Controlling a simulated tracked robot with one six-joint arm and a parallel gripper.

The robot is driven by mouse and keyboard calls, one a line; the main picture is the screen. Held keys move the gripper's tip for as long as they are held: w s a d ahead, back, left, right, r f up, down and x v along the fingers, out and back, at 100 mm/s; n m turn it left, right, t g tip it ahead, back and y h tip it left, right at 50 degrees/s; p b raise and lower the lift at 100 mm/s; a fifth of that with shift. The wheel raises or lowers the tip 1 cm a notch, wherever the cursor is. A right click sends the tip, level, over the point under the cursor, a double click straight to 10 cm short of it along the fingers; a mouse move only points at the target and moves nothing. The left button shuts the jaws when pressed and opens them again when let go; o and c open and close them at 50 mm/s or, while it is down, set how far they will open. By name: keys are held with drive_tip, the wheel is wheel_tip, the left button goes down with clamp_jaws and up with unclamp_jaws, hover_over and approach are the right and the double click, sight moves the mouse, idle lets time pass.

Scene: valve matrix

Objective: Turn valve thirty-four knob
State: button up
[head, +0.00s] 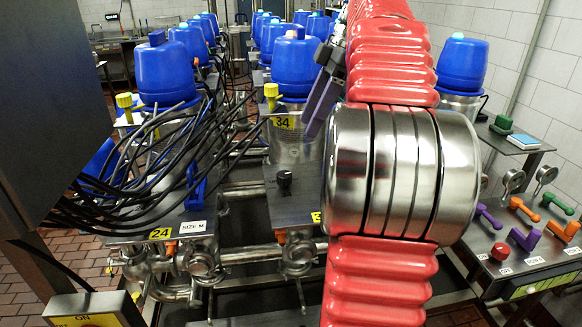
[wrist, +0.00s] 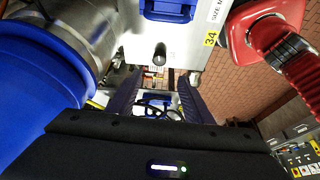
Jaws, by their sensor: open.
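Valve thirty-four has a blue domed top (head: 293,60) and a yellow "34" label (head: 284,123) on its steel body. A small dark knob (head: 285,181) stands on the steel plate in front of it. In the wrist view a dark stubby knob (wrist: 159,55) stands out from a pale plate, near a yellow "34" label (wrist: 210,39). My gripper (head: 313,128), with purple fingers, is up and to the right of the dark knob in the head view. In the wrist view my gripper (wrist: 157,84) is open and empty, its fingers apart from the knob, which lies beyond the tips.
Valve twenty-four, with a blue top (head: 166,70), stands to the left, with many black cables (head: 170,150) in front. Blue-topped valves fill the back. A right-hand bench (head: 525,252) holds coloured handles. A blue valve top (wrist: 40,95) is close on the left in the wrist view.

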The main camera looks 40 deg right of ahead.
sight(286, 174)
drive_tip(key=x, duration=1.3)
drive_tip(key=shift+f, duration=0.3)
drive_tip(key=shift+c, duration=0.5)
